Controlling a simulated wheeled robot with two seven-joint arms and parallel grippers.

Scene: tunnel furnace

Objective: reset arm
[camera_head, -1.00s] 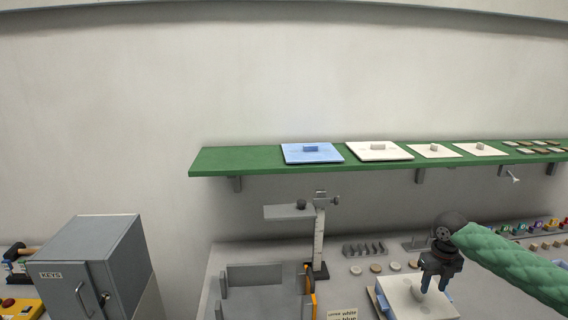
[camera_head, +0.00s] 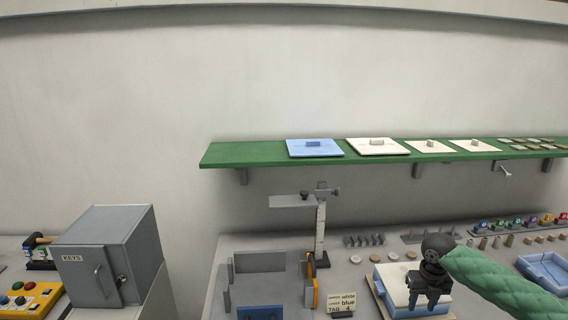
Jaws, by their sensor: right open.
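My right gripper (camera_head: 427,301) shows at the lower right, at the end of my green-sleeved arm. Its dark fingers point down and are apart, with nothing seen between them. It is over or in front of a white-topped blue box (camera_head: 395,279) on the bench; whether the fingertips touch the box I cannot tell. My left gripper is not in view.
A green shelf (camera_head: 260,156) with blue and white lids runs along the wall above the bench. A height gauge (camera_head: 321,232) stands left of the gripper. A sign (camera_head: 341,303), small pegs and a blue tray (camera_head: 545,270) are nearby. A grey key cabinet (camera_head: 108,255) stands left.

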